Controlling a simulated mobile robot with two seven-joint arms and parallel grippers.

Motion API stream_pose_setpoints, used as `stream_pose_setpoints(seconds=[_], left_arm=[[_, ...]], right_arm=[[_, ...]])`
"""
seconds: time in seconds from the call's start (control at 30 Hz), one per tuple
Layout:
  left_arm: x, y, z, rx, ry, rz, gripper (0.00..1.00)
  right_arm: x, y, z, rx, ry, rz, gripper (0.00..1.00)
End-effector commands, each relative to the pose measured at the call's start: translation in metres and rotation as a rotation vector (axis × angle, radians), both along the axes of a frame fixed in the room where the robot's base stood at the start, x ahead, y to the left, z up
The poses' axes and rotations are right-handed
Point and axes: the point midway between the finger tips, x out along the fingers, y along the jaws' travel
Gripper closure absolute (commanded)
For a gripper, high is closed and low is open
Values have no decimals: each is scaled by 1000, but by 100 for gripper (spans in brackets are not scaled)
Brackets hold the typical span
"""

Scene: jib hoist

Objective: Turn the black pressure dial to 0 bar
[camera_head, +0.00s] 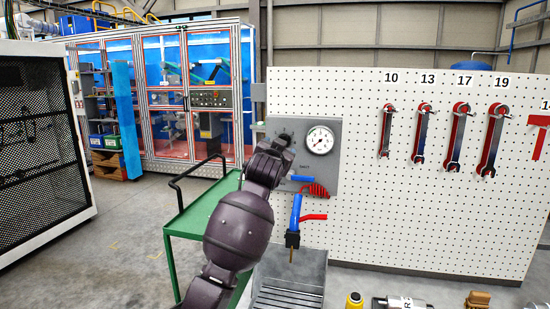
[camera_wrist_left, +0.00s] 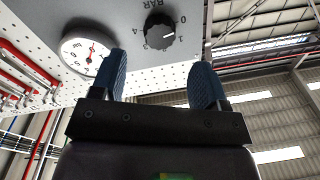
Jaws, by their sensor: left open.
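The black pressure dial (camera_wrist_left: 160,31) sits on a grey panel in the left wrist view, with a white mark on its face and printed numbers and BAR around it. I cannot read the exact setting. My left gripper (camera_wrist_left: 160,78) is open and empty, its two blue fingers apart below the dial in the picture and not closed on it. In the head view the left gripper (camera_head: 279,146) is up at the grey panel (camera_head: 330,173) and largely covers the dial. My right gripper is not in view.
A round white gauge (camera_head: 320,140) is beside the dial, also in the left wrist view (camera_wrist_left: 85,50). Below hang a red coiled hose (camera_head: 316,190) and a blue spray gun (camera_head: 296,212). A green cart (camera_head: 205,210) stands left; wrenches (camera_head: 422,130) hang right on the pegboard.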

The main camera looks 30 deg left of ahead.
Motion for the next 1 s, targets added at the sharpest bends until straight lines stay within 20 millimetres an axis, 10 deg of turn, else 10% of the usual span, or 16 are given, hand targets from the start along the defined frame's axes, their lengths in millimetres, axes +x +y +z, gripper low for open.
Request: stream_pose_setpoints(seconds=[0.4,1.0], left_arm=[[-42,-14,-2,-1,1,-1,32],[-44,-14,-2,-2,0,0,32]], right_arm=[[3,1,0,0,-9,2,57],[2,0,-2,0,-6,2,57]])
